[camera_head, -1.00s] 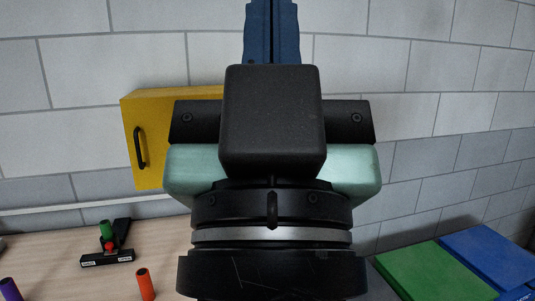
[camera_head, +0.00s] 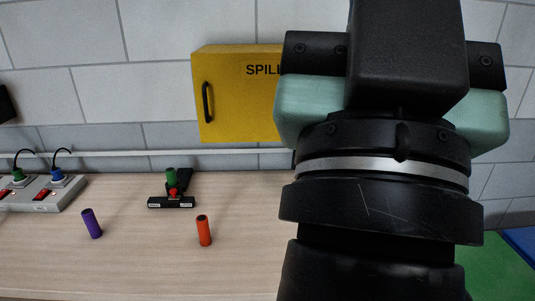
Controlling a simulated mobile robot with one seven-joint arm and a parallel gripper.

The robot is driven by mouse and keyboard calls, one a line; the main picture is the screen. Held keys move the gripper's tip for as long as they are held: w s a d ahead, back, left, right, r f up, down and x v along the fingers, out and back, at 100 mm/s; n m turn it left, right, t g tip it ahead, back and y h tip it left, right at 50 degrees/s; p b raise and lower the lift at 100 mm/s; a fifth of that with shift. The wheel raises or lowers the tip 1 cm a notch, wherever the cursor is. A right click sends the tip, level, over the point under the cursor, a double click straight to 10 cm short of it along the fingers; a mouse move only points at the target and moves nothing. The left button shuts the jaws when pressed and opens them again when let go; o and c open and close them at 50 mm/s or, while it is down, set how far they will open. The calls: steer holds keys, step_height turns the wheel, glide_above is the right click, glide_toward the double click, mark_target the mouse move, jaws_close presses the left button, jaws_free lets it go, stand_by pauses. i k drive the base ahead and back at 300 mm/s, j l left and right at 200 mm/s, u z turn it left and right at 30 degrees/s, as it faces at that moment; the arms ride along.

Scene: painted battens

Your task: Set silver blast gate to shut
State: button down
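No silver blast gate can be made out in the head view. My gripper (camera_head: 405,60) fills the right half of the head view, seen from behind, with a black box-shaped body and pale green sides. Its fingertips are hidden behind its body, so I cannot tell whether it is open or shut or what it faces. It also hides much of the wall behind it.
A yellow cabinet (camera_head: 235,110) marked "SPILL" hangs left of my gripper. The wooden bench (camera_head: 130,265) holds a purple cylinder (camera_head: 91,223), an orange cylinder (camera_head: 204,230), a black fixture with a green top (camera_head: 171,192) and a power strip (camera_head: 45,195). Green panel (camera_head: 492,270) lies lower right.

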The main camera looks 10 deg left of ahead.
mark_target(173, 192)
steer(key=i+j, duration=0.15)
steer(key=j, duration=0.2)
steer(key=i+j, duration=0.2)
steer(key=j, duration=0.2)
steer(key=i+j, duration=0.15)
steer(key=j, duration=0.2)
steer(key=i+j, duration=0.15)
steer(key=j, duration=0.25)
